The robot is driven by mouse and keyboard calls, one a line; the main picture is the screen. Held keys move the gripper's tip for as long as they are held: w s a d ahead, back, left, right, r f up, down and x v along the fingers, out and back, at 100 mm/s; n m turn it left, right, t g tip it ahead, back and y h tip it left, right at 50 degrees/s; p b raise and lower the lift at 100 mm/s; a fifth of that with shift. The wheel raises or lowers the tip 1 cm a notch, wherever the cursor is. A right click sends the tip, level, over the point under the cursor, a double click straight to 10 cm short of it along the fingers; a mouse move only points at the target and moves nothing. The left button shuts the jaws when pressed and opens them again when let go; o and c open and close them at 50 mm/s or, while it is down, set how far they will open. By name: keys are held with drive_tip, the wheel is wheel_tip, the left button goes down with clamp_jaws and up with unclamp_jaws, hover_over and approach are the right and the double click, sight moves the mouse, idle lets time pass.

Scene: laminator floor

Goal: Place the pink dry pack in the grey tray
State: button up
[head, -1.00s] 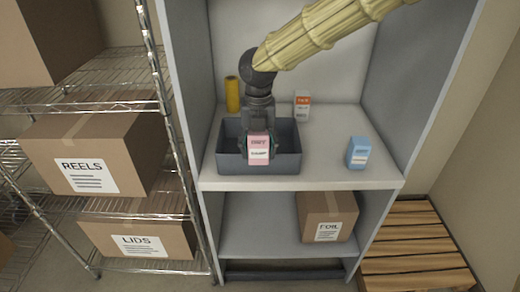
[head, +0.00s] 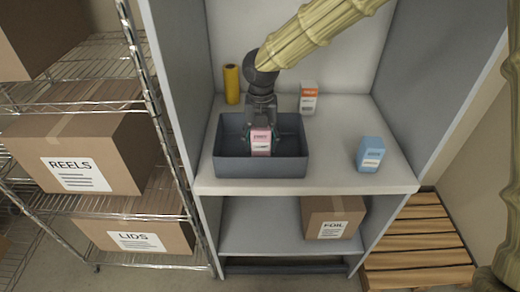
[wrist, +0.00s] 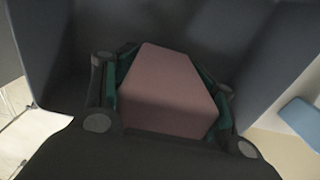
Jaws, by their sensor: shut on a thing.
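The pink dry pack (head: 261,141) is a small carton with a white label. My gripper (head: 261,132) is shut on it, and the pack is upright within the walls of the grey tray (head: 262,167). The tray sits on the upper shelf of the cabinet. In the wrist view my gripper's fingers (wrist: 165,95) press both sides of the pink dry pack (wrist: 170,90), with the dark tray walls (wrist: 270,75) around it. The pack's underside is hidden, so I cannot tell whether it touches the tray floor.
A yellow cylinder (head: 232,84) and an orange-and-white carton (head: 308,97) stand behind the tray. A blue carton (head: 370,154) stands to its right, with bare shelf (head: 332,160) between. Cabinet side walls (head: 172,80) flank the shelf. A wire rack (head: 150,120) is at left.

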sight(261, 151)
drive_tip(key=shift+f, duration=2.05)
drive_tip(key=shift+s, duration=0.15)
drive_tip(key=o, duration=1.3)
wheel_tip(261, 151, up, 12)
drive_tip(key=shift+r, duration=0.1)
